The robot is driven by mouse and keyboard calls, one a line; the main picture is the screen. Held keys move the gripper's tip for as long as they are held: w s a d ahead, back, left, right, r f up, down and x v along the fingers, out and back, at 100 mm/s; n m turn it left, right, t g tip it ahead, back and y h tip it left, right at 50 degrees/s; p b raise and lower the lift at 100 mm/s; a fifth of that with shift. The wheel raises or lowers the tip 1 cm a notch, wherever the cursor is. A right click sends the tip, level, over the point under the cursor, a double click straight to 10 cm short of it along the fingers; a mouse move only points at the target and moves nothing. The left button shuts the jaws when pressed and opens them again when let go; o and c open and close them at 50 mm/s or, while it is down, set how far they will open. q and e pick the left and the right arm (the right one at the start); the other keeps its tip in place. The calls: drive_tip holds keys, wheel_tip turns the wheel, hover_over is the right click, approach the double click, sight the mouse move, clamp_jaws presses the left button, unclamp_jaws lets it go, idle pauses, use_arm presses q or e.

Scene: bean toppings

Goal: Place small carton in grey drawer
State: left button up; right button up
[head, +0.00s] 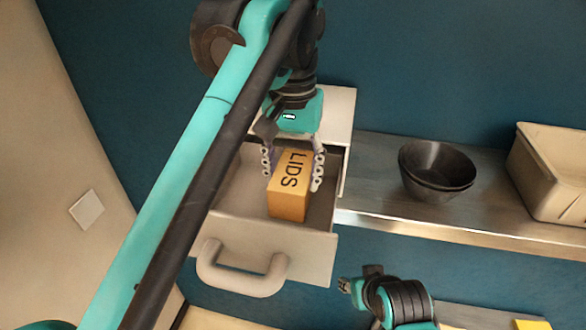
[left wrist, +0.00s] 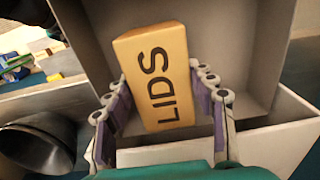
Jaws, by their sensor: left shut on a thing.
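The small carton (head: 289,186) is an orange-brown box marked LIDS. It is inside the open grey drawer (head: 290,250), within the drawer walls; whether its base touches the drawer floor I cannot tell. My left gripper (head: 293,172) reaches down from above with its fingers on either side of the carton, shut on it. The left wrist view shows the carton (left wrist: 155,78) between the two fingers, with the drawer (left wrist: 255,50) around it. My right gripper (head: 358,283) shows low in the head view, apart from the drawer; its fingers are too small to read.
The drawer handle (head: 240,277) sticks out at the front. To the right, dark stacked bowls (head: 437,168) and a beige bin (head: 550,170) stand on a metal shelf (head: 370,185). A yellow item (head: 533,324) shows at the lower right.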

use_arm(q)
drive_tip(key=shift+s+a, duration=0.1)
drive_tip(key=shift+s, duration=0.1)
drive_tip(key=o, duration=0.9)
drive_tip(key=shift+f, duration=0.15)
drive_tip(key=o, duration=0.3)
drive_tip(key=shift+w, duration=0.2)
drive_tip(key=shift+o, duration=0.2)
